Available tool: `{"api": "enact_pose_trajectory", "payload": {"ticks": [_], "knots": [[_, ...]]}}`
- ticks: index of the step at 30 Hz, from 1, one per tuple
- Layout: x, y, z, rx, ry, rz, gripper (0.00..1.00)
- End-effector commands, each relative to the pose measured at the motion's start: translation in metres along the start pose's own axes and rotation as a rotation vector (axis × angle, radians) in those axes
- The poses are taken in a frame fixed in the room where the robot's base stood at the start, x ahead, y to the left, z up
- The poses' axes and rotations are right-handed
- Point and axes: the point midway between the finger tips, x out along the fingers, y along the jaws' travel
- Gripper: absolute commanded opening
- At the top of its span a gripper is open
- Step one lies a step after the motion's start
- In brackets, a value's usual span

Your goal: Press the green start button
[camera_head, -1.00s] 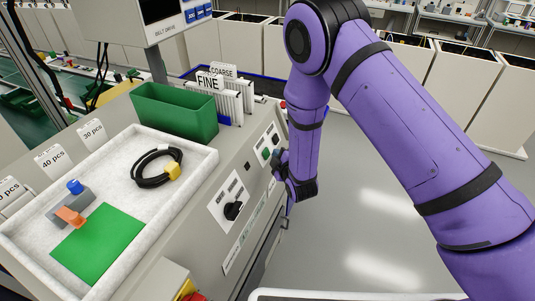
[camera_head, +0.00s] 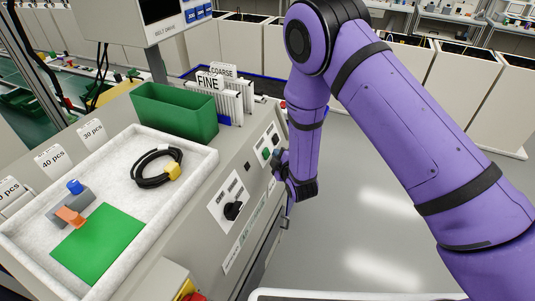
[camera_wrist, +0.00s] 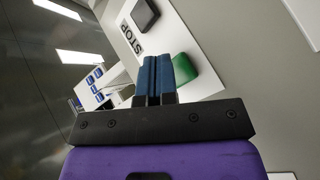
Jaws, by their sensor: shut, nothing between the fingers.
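The green start button (camera_head: 266,153) is on the white plate on the sloped front of the grey console, left of my gripper in the head view. In the wrist view the green button (camera_wrist: 187,72) is just right of my blue fingertips, which cover part of it. My gripper (camera_wrist: 154,72) is shut and empty, with its fingers pointing at the plate. I cannot tell whether the fingertips touch the button. In the head view my gripper (camera_head: 279,160) is small, dark and partly hidden by my wrist.
A black button (camera_wrist: 143,15) marked STOP is on the same plate. A black rotary knob (camera_head: 233,210) is on the console front nearer me. A white tray (camera_head: 207,165) and a green bin (camera_head: 175,112) are on top. The floor at right is clear.

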Motion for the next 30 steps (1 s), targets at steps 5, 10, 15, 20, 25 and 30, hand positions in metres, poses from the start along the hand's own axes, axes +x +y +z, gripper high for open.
{"api": "enact_pose_trajectory", "payload": {"ticks": [5, 10, 15, 20, 25, 30], "knots": [[0.0000, 0.0000, 0.0000, 0.000, 0.000, 0.000, 0.00], [0.0000, 0.0000, 0.0000, 0.000, 0.000, 0.000, 0.00], [0.0000, 0.0000, 0.0000, 0.000, 0.000, 0.000, 0.00], [0.0002, -0.0001, -0.0001, 0.000, 0.000, 0.000, 0.00], [0.0026, -0.0022, -0.0023, 0.000, 0.001, 0.000, 0.00], [0.0058, -0.0042, -0.0043, 0.000, 0.001, 0.000, 0.00]]}}
